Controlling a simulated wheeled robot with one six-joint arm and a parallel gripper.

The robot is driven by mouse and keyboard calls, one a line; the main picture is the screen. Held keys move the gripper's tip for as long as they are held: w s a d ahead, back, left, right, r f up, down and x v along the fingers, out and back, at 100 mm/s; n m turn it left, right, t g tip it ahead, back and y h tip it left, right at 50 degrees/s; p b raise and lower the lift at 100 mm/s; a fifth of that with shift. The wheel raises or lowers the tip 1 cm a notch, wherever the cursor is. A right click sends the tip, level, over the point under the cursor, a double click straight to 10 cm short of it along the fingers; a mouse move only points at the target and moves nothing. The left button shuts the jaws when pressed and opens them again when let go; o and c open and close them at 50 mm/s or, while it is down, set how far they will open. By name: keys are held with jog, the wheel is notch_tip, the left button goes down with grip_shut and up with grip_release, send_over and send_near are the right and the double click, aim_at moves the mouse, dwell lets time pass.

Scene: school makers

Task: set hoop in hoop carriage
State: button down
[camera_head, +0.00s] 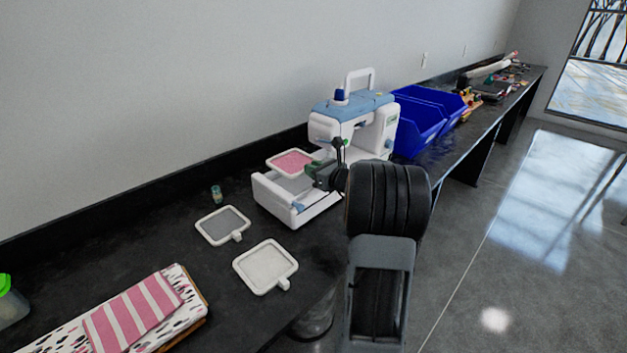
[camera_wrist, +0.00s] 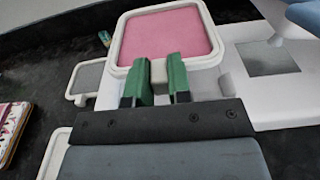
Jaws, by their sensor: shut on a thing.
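A square white-framed hoop with pink fabric (camera_head: 291,163) is held by its tab in my gripper (camera_head: 316,173). In the wrist view the pink hoop (camera_wrist: 167,38) extends beyond the green fingers of my gripper (camera_wrist: 160,80), which are shut on its tab. The white and blue embroidery machine (camera_head: 352,125) stands on the counter. The hoop is over the machine's white front-left part (camera_head: 290,212), which looks like the hoop carriage. It appears above that part; I cannot tell whether they touch. In the wrist view part of the machine (camera_wrist: 262,82) lies right of the hoop.
A grey hoop (camera_head: 222,225) and a cream hoop (camera_head: 265,267) lie on the dark counter (camera_head: 120,235). A small spool (camera_head: 216,193) stands behind them. Blue bins (camera_head: 425,118) stand right of the machine. Folded patterned fabric (camera_head: 135,312) lies front left.

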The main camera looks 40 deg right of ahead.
jog(key=shift+w+d+f, duration=0.25)
jog(key=shift+w+f, duration=0.3)
jog(key=shift+f, duration=1.65)
jog(key=shift+f+b, duration=0.1)
jog(key=shift+b, duration=0.25)
jog(key=shift+f, duration=0.2)
jog(key=c, duration=1.1)
grip_release()
jog(key=shift+r, duration=0.1)
jog(key=shift+o, duration=0.2)
